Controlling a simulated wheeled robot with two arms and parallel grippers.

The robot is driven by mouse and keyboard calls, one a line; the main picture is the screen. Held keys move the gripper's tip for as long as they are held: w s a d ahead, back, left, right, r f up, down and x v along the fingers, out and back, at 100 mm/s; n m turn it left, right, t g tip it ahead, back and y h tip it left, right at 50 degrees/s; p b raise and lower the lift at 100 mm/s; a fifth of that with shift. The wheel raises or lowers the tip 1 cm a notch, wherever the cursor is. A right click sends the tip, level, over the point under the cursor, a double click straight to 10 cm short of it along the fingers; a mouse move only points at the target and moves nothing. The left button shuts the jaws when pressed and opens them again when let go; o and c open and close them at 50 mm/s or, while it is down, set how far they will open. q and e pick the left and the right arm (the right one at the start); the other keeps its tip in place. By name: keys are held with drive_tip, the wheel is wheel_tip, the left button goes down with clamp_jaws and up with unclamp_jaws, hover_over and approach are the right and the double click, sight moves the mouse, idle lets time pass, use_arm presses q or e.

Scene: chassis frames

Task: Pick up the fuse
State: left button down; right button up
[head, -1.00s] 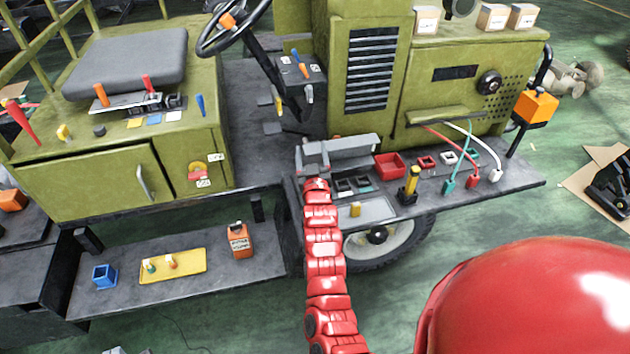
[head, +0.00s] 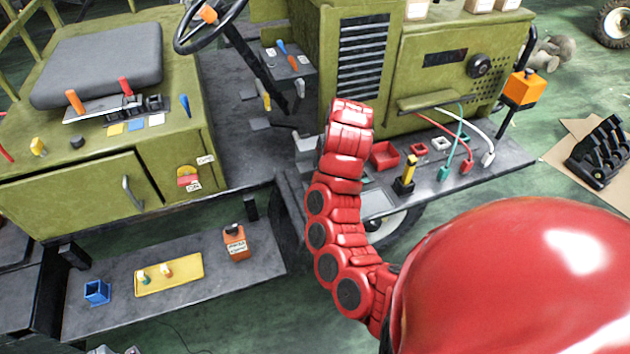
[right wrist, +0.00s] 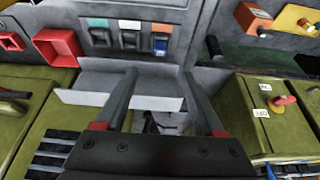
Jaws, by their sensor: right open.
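I cannot make out a clear fuse. The yellow tray (head: 185,280) on the low shelf holds two small pieces, one with green (head: 144,278) and one pale orange (head: 166,270); I cannot tell whether either is the fuse. My right arm rises in the middle of the head view, and its gripper is hidden there. In the right wrist view my right gripper (right wrist: 160,80) is open, with nothing seen between its fingers, over a pale grey bracket (right wrist: 85,80). My left gripper is not in view.
A red bin (head: 385,155), a yellow-handled switch (head: 405,178) and coloured cables (head: 465,155) stand on the right deck. The steering wheel (head: 208,22) stands over the cab floor.

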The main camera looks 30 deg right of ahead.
drive_tip(key=p+x, duration=0.3)
drive_tip(key=x, duration=0.8)
drive_tip(key=shift+w+d+p, duration=0.15)
drive_tip(key=shift+w+p, duration=0.1)
drive_tip(key=shift+p, duration=0.05)
drive_tip(key=shift+w+f, duration=0.1)
drive_tip(key=shift+f, duration=0.05)
drive_tip(key=shift+f, duration=0.1)
